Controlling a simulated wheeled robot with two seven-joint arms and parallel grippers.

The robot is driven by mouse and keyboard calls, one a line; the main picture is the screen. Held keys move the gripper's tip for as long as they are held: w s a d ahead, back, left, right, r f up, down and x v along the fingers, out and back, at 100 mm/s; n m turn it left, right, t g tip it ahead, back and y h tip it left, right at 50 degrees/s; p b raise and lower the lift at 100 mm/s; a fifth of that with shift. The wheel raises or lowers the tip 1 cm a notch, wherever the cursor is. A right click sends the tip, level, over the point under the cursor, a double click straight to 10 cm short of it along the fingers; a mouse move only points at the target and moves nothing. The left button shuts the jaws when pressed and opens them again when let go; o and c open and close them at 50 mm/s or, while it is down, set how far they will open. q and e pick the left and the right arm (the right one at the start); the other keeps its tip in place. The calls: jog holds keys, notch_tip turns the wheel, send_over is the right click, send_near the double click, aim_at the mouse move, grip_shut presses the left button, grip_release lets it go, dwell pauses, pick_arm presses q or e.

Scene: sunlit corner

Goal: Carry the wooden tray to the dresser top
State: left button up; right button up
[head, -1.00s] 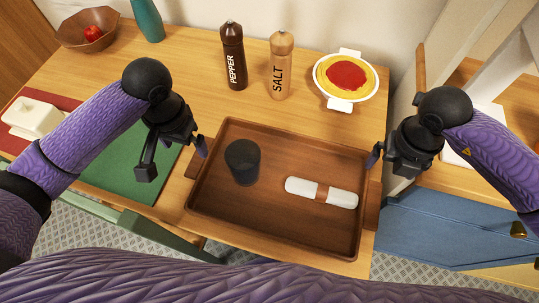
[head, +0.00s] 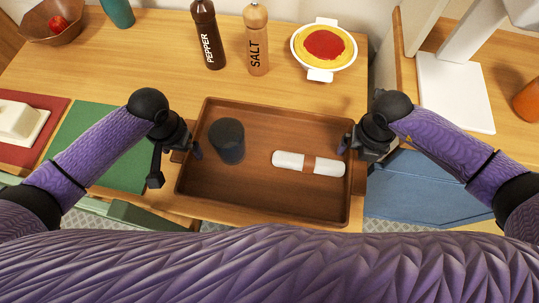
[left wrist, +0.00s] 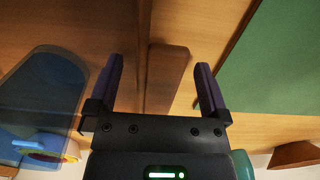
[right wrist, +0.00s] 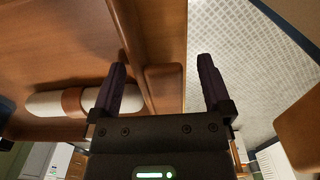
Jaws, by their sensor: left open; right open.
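Neither gripper is closed on a handle. I cannot tell which surface is the dresser top.
A pepper mill (head: 208,38), a salt mill (head: 256,42) and a white dish with red-topped food (head: 324,47) stand behind the tray. A green mat (head: 98,145) lies left. At right, another wooden surface holds a white panel (head: 457,92) and an orange object (head: 528,101).

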pick_arm(q)
jog(key=shift+f, duration=0.2)
pick_arm(e)
jog(key=shift+f, duration=0.2)
pick_arm(q)
grip_shut()
pick_arm(e)
grip_shut()
